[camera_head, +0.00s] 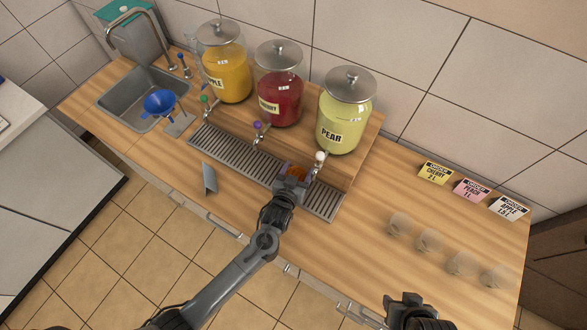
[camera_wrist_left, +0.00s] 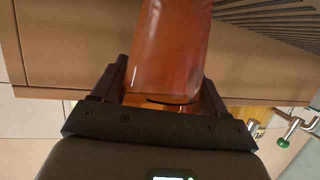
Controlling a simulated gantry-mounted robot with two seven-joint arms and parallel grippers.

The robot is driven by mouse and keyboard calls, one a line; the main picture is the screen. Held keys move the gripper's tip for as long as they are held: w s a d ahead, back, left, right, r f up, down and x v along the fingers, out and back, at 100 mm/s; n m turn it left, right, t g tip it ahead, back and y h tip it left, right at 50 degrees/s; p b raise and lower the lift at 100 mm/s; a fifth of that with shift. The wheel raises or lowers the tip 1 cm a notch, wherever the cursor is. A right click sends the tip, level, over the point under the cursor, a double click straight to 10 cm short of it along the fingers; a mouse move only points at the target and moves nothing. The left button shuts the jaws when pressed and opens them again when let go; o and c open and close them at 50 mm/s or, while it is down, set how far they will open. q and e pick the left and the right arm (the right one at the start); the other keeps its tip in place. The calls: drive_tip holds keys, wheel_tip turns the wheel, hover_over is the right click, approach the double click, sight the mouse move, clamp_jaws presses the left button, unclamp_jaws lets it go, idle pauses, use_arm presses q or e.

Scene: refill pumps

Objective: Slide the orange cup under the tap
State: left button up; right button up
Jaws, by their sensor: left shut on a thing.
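The orange cup (camera_head: 297,170) is between the fingers of my left gripper (camera_head: 292,176), over the drip grate near the pear jar's tap. It is mostly hidden by the gripper in the head view. In the left wrist view the translucent orange cup (camera_wrist_left: 172,45) fills the space between the fingers, and my left gripper (camera_wrist_left: 162,88) is shut on it. The pear jar's tap (camera_head: 318,163) has a white knob and is just right of the cup. Whether the cup is directly below the spout cannot be told. My right gripper (camera_head: 405,302) is at the lower right, away from the cup.
Apple (camera_head: 228,75), cherry (camera_head: 279,92) and pear (camera_head: 345,115) jars stand on a raised shelf behind the grate (camera_head: 232,148). A small grey stand (camera_head: 208,178) is in front. Several clear cups (camera_head: 398,224) and order cards (camera_head: 435,173) are at right.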

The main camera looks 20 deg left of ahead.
use_arm(q)
drive_tip(key=shift+s+d, duration=0.2)
drive_tip(key=shift+d, duration=1.2)
drive_tip(key=shift+s+d, duration=0.2)
drive_tip(key=shift+d, duration=1.2)
drive_tip(key=o, duration=1)
drive_tip(key=shift+o, duration=0.2)
drive_tip(key=shift+s, duration=0.1)
